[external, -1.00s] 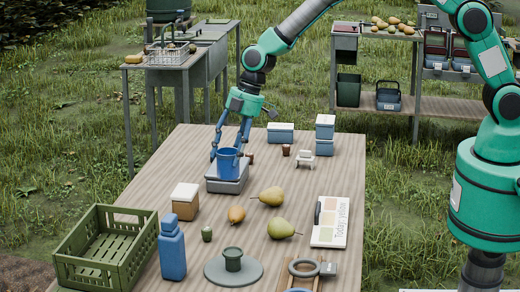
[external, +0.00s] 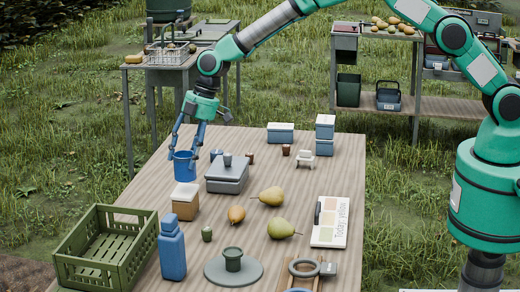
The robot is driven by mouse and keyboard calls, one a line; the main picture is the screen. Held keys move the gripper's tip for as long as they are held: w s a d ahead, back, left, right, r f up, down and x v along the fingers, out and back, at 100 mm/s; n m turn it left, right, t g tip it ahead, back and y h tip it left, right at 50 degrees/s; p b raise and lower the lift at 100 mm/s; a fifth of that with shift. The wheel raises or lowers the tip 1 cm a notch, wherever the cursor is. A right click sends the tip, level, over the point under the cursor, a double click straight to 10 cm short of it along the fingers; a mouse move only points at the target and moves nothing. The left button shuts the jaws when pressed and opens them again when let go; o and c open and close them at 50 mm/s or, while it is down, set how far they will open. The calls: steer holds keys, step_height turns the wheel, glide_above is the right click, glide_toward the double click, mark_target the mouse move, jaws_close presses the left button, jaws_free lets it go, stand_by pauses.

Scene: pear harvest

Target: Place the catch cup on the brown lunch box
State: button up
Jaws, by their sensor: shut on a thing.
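The blue cup (external: 184,167), which I take as the catch cup, is upright in my gripper (external: 184,152). The gripper points down, its fingers shut on the cup's rim area. The brown lunch box (external: 185,206) with a white lid stands on the table at the left, below the cup in the picture. The cup's bottom appears just at the far edge of the lid. I cannot tell whether it is above the lid or behind it, or whether they touch.
A grey box (external: 227,175) with a small grey cup (external: 227,158) on it stands right of the cup. A green crate (external: 105,250), blue bottle (external: 172,250), orange-brown pear (external: 236,215) and two larger pears (external: 271,196) lie nearer. The table's left edge is close.

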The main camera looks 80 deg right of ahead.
mark_target(185, 165)
steer(key=shift+w, duration=0.25)
steer(key=shift+f, duration=1.75)
steer(key=shift+f+b, duration=0.1)
steer(key=shift+b, duration=0.2)
steer(key=o, duration=1)
steer(key=shift+o, duration=0.2)
steer(key=shift+r, duration=0.2)
steer(key=p+v, duration=0.1)
steer(key=v, duration=1)
steer(key=shift+r, duration=0.4)
steer(key=shift+s+d+r, duration=0.1)
steer(key=shift+s, duration=0.05)
